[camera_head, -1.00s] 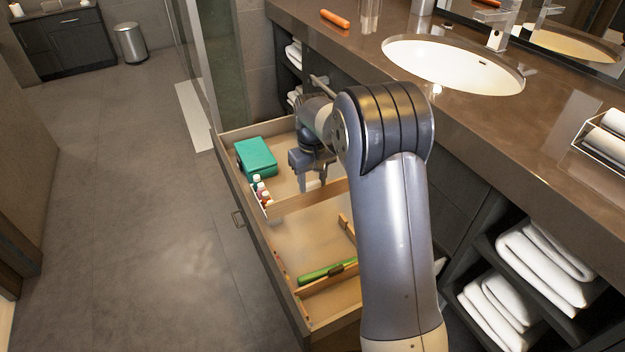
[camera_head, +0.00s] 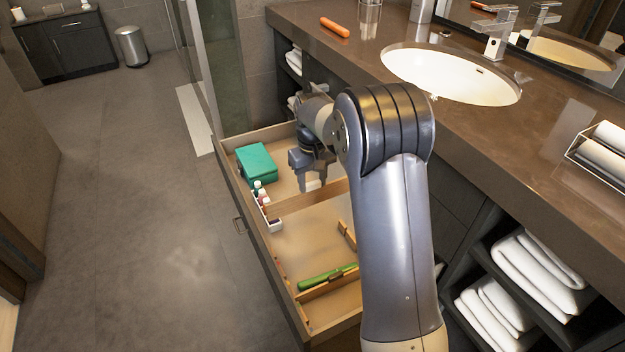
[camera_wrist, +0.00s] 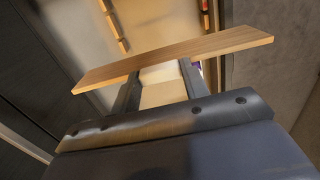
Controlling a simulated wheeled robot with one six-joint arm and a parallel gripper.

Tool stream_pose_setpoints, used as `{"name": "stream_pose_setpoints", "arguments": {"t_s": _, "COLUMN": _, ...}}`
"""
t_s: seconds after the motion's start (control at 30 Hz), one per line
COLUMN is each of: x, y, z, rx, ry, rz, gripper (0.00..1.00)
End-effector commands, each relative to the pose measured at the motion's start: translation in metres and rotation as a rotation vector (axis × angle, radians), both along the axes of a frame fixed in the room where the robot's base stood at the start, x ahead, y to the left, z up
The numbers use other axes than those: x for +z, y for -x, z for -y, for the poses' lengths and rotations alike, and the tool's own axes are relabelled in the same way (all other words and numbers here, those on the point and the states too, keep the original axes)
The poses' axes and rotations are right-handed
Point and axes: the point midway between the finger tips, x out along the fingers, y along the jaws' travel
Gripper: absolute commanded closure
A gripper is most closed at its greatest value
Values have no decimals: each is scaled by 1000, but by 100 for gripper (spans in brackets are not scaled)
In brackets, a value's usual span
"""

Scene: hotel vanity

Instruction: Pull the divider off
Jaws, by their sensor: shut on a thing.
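The wooden divider (camera_head: 318,194) spans the upper part of the open drawer (camera_head: 309,237). In the wrist view the divider (camera_wrist: 220,43) is a long, tilted plank across my fingertips. My gripper (camera_head: 313,184) reaches down into the drawer at the divider, and its two fingers (camera_wrist: 160,76) meet the plank, shut on it. A pale surface shows between the fingers. My arm hides the divider's right end in the head view, and I cannot tell whether its ends are clear of the drawer walls.
A teal box (camera_head: 257,163) and a white holder with small bottles (camera_head: 268,214) stand along the drawer's left side. A green item (camera_head: 326,275) lies near the front partition. The counter with its sink (camera_head: 450,73) overhangs on the right. Floor left of the drawer is clear.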

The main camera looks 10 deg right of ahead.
Motion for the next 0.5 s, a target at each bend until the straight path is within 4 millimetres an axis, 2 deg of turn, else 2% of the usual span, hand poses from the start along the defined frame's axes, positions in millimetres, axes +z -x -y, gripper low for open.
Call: {"name": "stream_pose_setpoints", "arguments": {"t_s": 0.5, "x": 17, "y": 0, "z": 0, "rx": 0, "ry": 0, "rz": 1, "gripper": 93}}
